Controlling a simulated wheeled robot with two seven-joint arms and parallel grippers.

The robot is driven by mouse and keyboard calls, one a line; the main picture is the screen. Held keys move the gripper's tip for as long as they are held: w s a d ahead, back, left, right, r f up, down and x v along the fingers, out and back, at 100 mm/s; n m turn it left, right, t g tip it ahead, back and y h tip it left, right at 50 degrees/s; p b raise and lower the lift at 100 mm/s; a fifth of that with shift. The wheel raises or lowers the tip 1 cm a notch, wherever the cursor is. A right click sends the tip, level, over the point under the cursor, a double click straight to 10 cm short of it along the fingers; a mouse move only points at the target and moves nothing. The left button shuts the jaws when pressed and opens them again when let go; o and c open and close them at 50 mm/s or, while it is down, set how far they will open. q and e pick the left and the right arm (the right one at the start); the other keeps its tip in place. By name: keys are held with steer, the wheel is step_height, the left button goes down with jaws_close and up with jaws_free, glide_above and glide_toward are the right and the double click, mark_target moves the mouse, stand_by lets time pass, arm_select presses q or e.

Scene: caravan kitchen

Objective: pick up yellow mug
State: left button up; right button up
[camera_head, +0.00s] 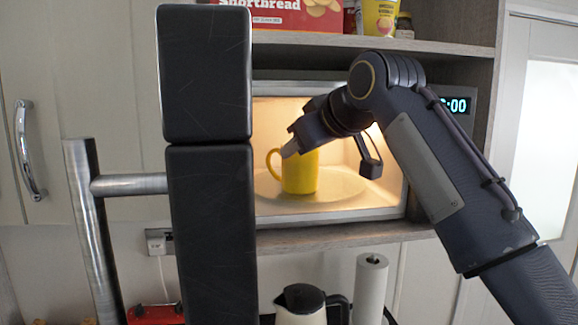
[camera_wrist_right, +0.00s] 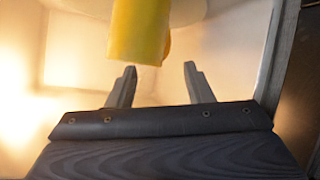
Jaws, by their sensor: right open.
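The yellow mug (camera_head: 299,174) stands upright on a round plate (camera_head: 345,188) inside the lit microwave, with its handle to the left in the head view. My right gripper (camera_head: 291,150) reaches into the microwave, and its tip overlaps the mug's upper part in that view. In the right wrist view the gripper (camera_wrist_right: 158,85) is open with nothing between its two fingers. The mug (camera_wrist_right: 139,30) shows just beyond the fingertips there, with a gap visible. I cannot tell the exact distance. My left gripper is not in view.
The microwave's side wall (camera_wrist_right: 268,50) is close beside the right finger. A shelf (camera_head: 375,42) with a shortbread box (camera_head: 290,14) is above the microwave. A kettle (camera_head: 300,303) and paper roll (camera_head: 370,285) stand below it.

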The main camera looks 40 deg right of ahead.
glide_above(288, 189)
steer(key=w, duration=0.1)
steer(key=f, duration=0.2)
steer(key=shift+d+f+p, duration=0.3)
steer(key=shift+d+p, duration=0.05)
steer(key=shift+p, duration=0.05)
steer(key=shift+s+a, duration=0.1)
jaws_close()
